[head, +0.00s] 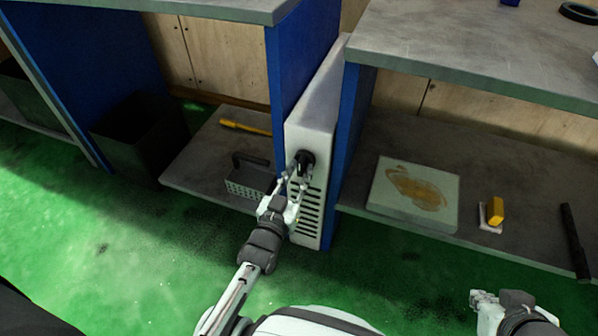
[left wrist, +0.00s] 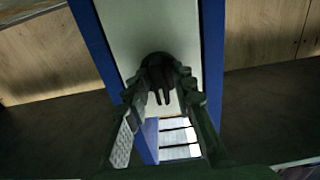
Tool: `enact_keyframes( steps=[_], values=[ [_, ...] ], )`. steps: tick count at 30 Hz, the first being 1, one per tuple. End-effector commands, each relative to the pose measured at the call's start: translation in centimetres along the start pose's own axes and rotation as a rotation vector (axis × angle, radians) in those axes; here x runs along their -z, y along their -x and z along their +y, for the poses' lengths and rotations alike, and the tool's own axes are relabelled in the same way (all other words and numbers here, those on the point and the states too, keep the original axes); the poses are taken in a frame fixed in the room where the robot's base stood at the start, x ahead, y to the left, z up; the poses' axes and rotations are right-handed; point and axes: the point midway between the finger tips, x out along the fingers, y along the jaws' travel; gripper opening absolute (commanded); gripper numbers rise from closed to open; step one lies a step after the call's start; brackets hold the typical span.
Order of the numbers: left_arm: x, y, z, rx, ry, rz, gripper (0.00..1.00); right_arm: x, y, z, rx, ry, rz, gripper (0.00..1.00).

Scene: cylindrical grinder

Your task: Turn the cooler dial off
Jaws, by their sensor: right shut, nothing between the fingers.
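The cooler is a narrow white cabinet (head: 317,103) with a vented front, standing between two blue panels. Its black dial (head: 306,158) sits on the front above the vent slots. In the left wrist view the dial (left wrist: 158,72) shows between my fingertips, with a forked dark grip pointing toward the camera. My left gripper (head: 292,172) is at the dial, its fingers apart on either side of it; whether they touch it I cannot tell. My right gripper (head: 480,298) is shut and empty at the lower right, away from the cooler.
Grey benches with low shelves flank the cooler. The right shelf holds a stained board (head: 414,194), a yellow block (head: 496,210) and a black bar (head: 575,242). The left shelf holds a perforated box (head: 250,182) and a yellow tool (head: 245,127). A dark bin (head: 140,138) stands left. Green floor is open in front.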

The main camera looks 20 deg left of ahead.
Motion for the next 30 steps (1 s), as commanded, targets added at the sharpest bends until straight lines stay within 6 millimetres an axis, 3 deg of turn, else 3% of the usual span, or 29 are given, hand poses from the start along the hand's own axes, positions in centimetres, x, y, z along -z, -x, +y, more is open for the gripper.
enact_keyframes(
  steps=[11, 14, 24, 30],
  values=[
    [0.3, 0.0, 0.1, -0.001, -0.001, 0.001, 0.34, 0.1, 0.1, -0.1, 0.002, 0.001, 0.004, 0.0],
    [1.4, 0.0, 0.1, -0.001, -0.001, 0.004, 0.34, 0.1, 0.0, -0.1, 0.002, 0.001, 0.003, 0.0],
    [7.7, 0.0, 0.2, -0.001, -0.001, 0.004, 0.34, 0.1, 0.0, -0.1, 0.001, 0.0, 0.002, 0.0],
    [9.7, 0.0, 0.2, -0.001, -0.001, 0.001, 0.34, 0.1, 0.0, 0.0, 0.001, 0.0, 0.002, 0.0]
  ],
)
